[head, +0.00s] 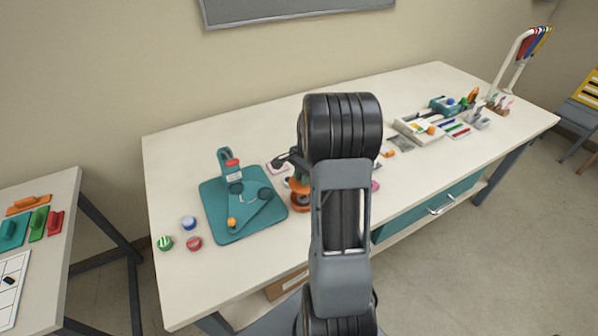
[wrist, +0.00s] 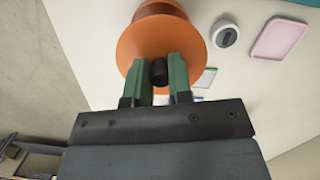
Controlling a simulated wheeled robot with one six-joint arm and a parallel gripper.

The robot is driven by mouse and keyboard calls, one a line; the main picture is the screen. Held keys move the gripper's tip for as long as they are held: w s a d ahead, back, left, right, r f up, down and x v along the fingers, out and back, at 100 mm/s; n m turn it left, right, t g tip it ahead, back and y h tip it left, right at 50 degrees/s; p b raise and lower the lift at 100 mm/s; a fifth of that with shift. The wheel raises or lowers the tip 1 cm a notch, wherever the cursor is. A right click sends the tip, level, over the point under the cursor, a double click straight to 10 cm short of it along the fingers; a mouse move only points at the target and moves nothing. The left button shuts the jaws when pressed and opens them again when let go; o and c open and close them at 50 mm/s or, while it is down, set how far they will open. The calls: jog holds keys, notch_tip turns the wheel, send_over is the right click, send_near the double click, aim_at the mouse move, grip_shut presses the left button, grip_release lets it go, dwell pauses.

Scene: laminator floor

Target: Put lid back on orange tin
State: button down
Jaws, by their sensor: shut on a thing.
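The orange lid (wrist: 135,40) is a round disc with a black knob (wrist: 159,74) in the wrist view. My gripper (wrist: 160,62) has its two green fingers on either side of this knob and is shut on it. The orange tin (wrist: 158,7) shows as a darker, brownish-orange edge beyond the lid at the top of the wrist view. In the head view the tin (head: 301,200) stands on the bench just left of my arm. My arm hides most of my gripper there. I cannot tell whether the lid sits on the tin or just above it.
A teal board (head: 215,205) with a small stand lies left of the tin. Several small round tins, including a red one (head: 194,243), stand at the bench's left end. A pink tray (wrist: 285,38) and a grey round item (wrist: 225,33) lie near the lid.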

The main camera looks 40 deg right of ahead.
jog(key=shift+s+d+f+b, duration=0.15)
jog(key=shift+f+b, duration=0.15)
jog(key=shift+f, duration=0.1)
notch_tip(320, 180, down, 4)
jog(key=b, duration=0.2)
jog(key=shift+r+b, duration=0.2)
jog(key=shift+b, duration=0.2)
jog(key=shift+f+b, duration=0.55)
jog(key=shift+f, duration=0.3)
jog(key=shift+f, duration=0.2)
dwell(1.5)
jog(key=shift+c, duration=2.4)
grip_release()
